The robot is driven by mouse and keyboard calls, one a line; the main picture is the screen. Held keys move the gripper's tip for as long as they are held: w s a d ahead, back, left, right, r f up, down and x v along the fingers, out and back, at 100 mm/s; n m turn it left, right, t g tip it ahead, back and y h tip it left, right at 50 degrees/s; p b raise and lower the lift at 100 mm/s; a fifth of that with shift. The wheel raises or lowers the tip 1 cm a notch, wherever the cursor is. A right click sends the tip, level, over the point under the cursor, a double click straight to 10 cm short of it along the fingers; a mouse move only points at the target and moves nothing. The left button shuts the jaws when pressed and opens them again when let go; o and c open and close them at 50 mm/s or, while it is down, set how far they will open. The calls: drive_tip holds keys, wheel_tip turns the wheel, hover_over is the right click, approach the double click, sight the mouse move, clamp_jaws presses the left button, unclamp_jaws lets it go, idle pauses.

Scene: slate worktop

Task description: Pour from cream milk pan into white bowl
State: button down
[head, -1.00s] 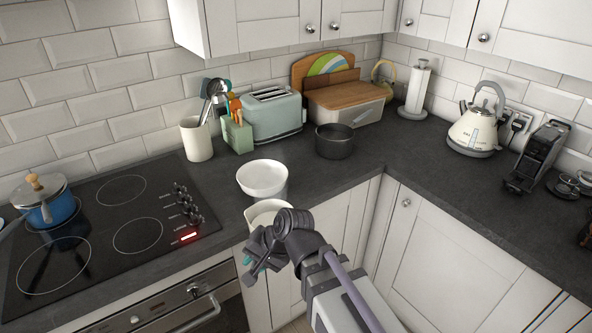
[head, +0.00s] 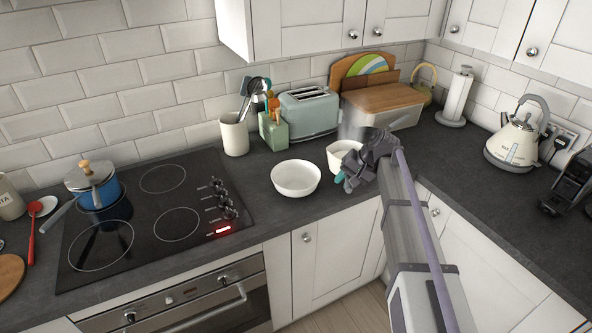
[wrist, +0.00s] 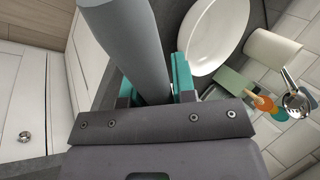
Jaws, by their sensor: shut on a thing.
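The white bowl (head: 296,181) stands on the dark worktop, right of the hob, and looks empty. It also shows at the top of the wrist view (wrist: 213,38). The cream milk pan (head: 341,156) is just right of the bowl in the head view, its opening facing up; any slight tilt or contents cannot be made out. My gripper (head: 360,167) is at the pan's right side. In the wrist view its teal fingers (wrist: 155,92) are shut on the pan's grey handle (wrist: 140,45). The pan's body is not clearly seen there.
A toaster (head: 309,117), a green utensil block (head: 273,133) and a cream crock (head: 234,136) line the back. The hob (head: 150,215) with a blue pot (head: 97,190) is left. Worktop in front of the bowl is clear.

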drive_tip(key=w+d+r+n+g, duration=0.1)
drive_tip(key=w+d+n+g, duration=0.3)
drive_tip(key=w+n, duration=0.3)
drive_tip(key=shift+w+d+n+g+h+p, duration=0.2)
drive_tip(key=shift+n+g+h+p, duration=0.15)
drive_tip(key=shift+n, duration=0.25)
drive_tip(key=shift+s+a+r, duration=0.1)
drive_tip(key=shift+s+r, duration=0.05)
drive_tip(key=shift+r, duration=0.1)
drive_tip(key=shift+s+a+r+t+h+p, duration=0.4)
drive_tip(key=shift+a+t+h+p, duration=0.15)
drive_tip(key=shift+h+p, duration=0.25)
drive_tip(key=shift+s+a+r+t+h+p, duration=0.25)
drive_tip(key=shift+s+a+t+h+p, duration=0.15)
drive_tip(key=shift+a+t+h+p, duration=0.35)
drive_tip(key=shift+s+a+r+t+h+p, duration=0.35)
drive_tip(key=shift+h+p, duration=0.25)
drive_tip(key=shift+p, duration=0.35)
drive_tip(key=shift+s, duration=0.1)
drive_tip(key=shift+s+a+f+t+h+b, duration=0.35)
drive_tip(key=shift+s+a+t+h, duration=0.1)
drive_tip(key=shift+a+t+h, duration=0.3)
drive_tip(key=shift+s+a+r+t+h, duration=0.25)
drive_tip(key=shift+r+t+h, duration=0.1)
drive_tip(key=shift+h, duration=0.4)
